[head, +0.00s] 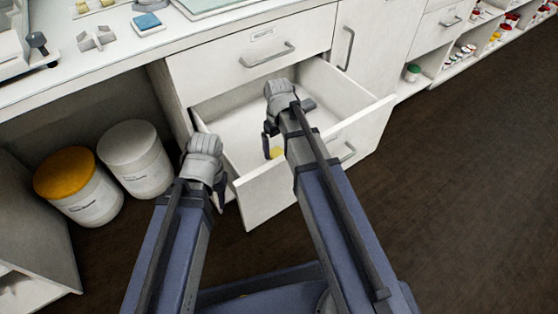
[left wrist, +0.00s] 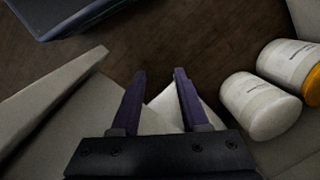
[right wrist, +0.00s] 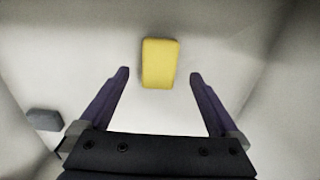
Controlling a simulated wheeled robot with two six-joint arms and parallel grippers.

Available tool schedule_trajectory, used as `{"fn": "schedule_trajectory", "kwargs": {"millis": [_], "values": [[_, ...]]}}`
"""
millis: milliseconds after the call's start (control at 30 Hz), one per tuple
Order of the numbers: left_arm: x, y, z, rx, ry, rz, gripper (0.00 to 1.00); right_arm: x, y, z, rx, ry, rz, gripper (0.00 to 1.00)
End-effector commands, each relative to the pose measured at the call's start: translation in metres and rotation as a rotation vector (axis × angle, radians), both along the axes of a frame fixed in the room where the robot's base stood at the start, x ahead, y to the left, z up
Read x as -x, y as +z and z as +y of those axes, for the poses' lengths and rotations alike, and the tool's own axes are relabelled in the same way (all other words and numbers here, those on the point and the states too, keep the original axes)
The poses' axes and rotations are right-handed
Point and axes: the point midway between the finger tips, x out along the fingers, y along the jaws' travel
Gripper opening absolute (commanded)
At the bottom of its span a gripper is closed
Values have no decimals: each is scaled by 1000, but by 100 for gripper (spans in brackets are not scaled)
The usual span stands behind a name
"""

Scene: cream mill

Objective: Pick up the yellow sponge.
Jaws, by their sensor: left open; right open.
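The yellow sponge (right wrist: 160,63) lies on the floor of the open drawer (head: 267,200). In the right wrist view it sits just beyond and between my open fingertips. In the head view only a small part of the sponge (head: 276,153) shows beside my right gripper, which hides the rest. My right gripper (right wrist: 158,74) is open and empty inside the drawer, apart from the sponge. My left gripper (head: 208,190) is open and empty near the drawer's left side wall; its fingers (left wrist: 159,72) also show in the left wrist view.
A grey block (right wrist: 43,119) lies in the drawer at the left of the right wrist view. Drawer walls close in on both sides. Two tubs, one white (head: 136,160) and one orange-lidded (head: 92,205), stand left of the drawer. A blue-topped block (head: 147,23) sits on the counter (head: 110,62).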

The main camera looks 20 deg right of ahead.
Motion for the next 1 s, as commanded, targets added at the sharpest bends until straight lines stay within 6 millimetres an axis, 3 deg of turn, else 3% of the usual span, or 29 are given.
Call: {"fn": "schedule_trajectory", "kwargs": {"millis": [33, 200, 500, 1000], "values": [[0, -14, 0, 1, -1, 0, 45, 0, -14, -1, 0, -1, 0, 98], [0, -32, -1, 5, -5, 0, 45, 0, -32, -2, 0, 0, 0, 98], [0, -33, -1, 6, -7, 1, 45, 0, -32, -2, 0, 0, 0, 98], [0, -33, -1, 6, -7, 1, 45, 0, -32, -2, 0, 0, 0, 42]]}}
